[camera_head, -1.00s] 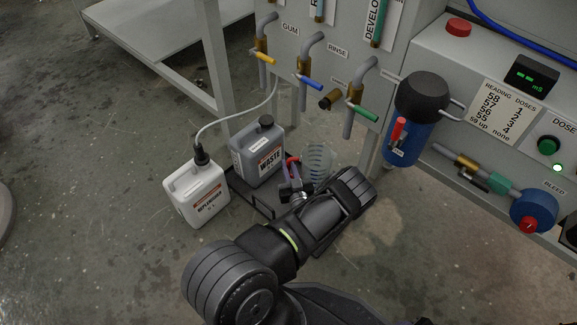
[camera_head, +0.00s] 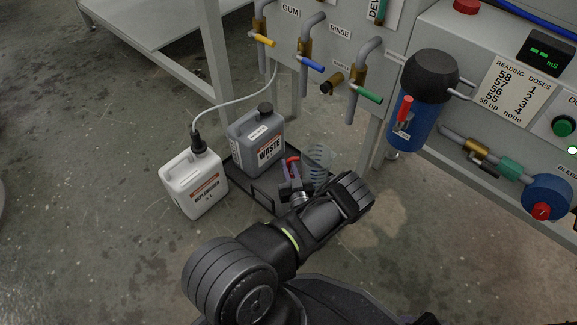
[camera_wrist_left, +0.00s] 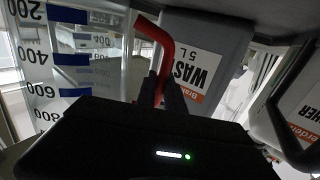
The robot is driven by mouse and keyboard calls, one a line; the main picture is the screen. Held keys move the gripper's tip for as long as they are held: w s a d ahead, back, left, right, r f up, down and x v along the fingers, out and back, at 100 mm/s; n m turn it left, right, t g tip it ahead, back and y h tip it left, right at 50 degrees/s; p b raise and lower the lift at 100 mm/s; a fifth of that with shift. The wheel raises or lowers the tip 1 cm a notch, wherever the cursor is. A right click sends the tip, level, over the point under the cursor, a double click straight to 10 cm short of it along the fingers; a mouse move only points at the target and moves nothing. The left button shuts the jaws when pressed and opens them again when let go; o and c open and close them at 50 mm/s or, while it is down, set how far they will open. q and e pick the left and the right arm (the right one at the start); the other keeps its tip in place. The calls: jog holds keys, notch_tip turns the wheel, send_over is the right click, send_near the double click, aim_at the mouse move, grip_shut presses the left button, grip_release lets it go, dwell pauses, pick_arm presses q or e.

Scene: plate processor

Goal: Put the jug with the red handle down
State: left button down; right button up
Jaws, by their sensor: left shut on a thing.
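The clear jug (camera_head: 319,165) with the red handle (camera_head: 293,160) is low beside the waste can, over or on the dark tray (camera_head: 262,197); I cannot tell whether its base touches. In the left wrist view the jug's wall (camera_wrist_left: 75,60) shows its printed scale, and the red handle (camera_wrist_left: 162,50) runs between my fingers. My left gripper (camera_head: 291,180) is shut on the red handle. It also shows in the left wrist view (camera_wrist_left: 163,95). My forearm hides part of the tray and the jug's lower part. My right gripper is not in view.
The grey waste can (camera_head: 258,142) stands on the tray, left of the jug. A white replenisher can (camera_head: 194,182) with a hose stands left of it. Taps with yellow, blue and green (camera_head: 370,96) levers and a blue filter (camera_head: 420,110) hang above. The floor at left is clear.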

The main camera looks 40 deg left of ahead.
pick_arm(q)
jog(key=shift+f, duration=0.5)
jog(key=c, duration=1.4)
grip_release()
jog(key=shift+o, duration=0.2)
